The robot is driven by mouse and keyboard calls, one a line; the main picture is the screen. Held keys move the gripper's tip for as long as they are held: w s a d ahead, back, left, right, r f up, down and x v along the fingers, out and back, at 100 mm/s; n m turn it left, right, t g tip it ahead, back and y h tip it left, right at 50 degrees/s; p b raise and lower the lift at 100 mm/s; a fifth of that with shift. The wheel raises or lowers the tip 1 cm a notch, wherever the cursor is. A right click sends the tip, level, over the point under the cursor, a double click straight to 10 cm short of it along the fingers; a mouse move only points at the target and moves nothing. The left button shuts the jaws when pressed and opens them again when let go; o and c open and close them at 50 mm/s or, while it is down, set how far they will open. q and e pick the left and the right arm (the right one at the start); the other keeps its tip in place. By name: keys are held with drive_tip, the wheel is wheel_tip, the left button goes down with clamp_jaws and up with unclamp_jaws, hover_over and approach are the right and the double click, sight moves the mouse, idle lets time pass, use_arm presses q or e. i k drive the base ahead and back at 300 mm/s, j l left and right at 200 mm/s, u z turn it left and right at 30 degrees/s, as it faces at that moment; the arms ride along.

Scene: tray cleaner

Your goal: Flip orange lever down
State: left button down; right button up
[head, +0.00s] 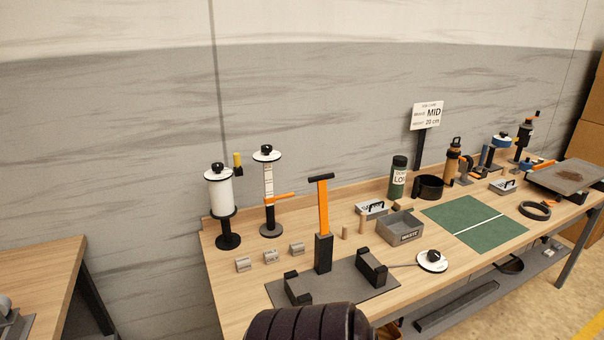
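An orange lever (323,207) stands nearly upright, tilted slightly left, with a black T-shaped handle (321,178) on top. It rises from a black post (323,254) on a dark grey base plate (335,285) near the front left of the workbench. Two black brackets stand on the plate, one at the left (297,288) and one at the right (371,267). A smaller orange arm (280,196) sticks out sideways from a scaled stand (268,190) behind. Neither of my grippers shows in the head view.
A grey waste bin (399,229) and a round white disc with a black knob (432,261) are right of the plate. Small grey blocks (270,257) lie to its left. A white roll stand (221,200) is at the back left.

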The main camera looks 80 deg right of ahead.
sight(321, 179)
drive_tip(key=z, duration=3.2)
